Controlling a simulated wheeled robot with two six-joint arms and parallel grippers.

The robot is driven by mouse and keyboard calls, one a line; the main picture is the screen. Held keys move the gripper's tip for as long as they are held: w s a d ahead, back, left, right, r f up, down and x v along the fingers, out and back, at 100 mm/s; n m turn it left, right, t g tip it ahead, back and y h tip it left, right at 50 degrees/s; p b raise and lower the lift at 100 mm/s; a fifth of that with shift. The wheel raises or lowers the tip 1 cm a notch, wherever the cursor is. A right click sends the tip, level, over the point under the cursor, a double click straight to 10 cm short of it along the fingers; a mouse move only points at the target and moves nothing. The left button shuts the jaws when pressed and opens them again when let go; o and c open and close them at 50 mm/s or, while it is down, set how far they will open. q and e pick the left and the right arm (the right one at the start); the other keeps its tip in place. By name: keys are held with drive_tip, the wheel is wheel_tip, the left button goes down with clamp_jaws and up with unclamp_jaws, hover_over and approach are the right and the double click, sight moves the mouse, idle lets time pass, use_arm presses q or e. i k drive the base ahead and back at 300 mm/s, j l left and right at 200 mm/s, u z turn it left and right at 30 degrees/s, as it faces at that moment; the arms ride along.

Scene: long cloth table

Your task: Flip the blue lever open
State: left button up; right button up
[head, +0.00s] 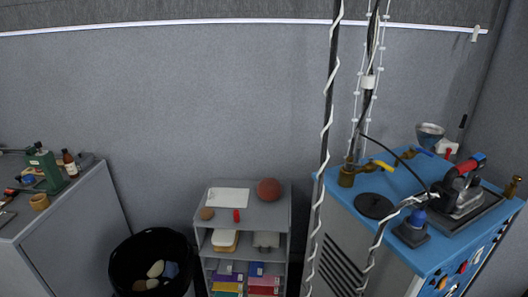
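The blue lever (424,152) is a small blue handle at the back of the blue-topped cabinet (337,187) on the right. It sits on a brass valve (405,157) and points right and slightly upward. A metal funnel-shaped bowl (430,131) is just behind it. A similar yellow lever (383,165) is on another brass valve (348,176) to its left. Neither of my grippers shows in the head view.
An iron-like device (460,192) and a blue-and-black knobbed item (412,228) stand in front of the lever. Dark poles wound with white cord (323,150) rise left of it. A shelf (275,212), black bin (128,262) and grey cabinet (75,235) are further left.

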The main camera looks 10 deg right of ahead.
sight(429, 154)
drive_tip(key=z, duration=1.3)
drive_tip(key=u, duration=0.6)
drive_tip(key=i+l+u, duration=0.1)
drive_tip(key=l+u, duration=0.3)
drive_tip(key=l, duration=0.2)
drive_tip(key=l+u, duration=0.4)
drive_tip(key=l, duration=0.15)
drive_tip(key=l+u, duration=0.4)
drive_tip(key=l, duration=0.25)
drive_tip(key=k+l, duration=0.1)
drive_tip(key=l, duration=0.55)
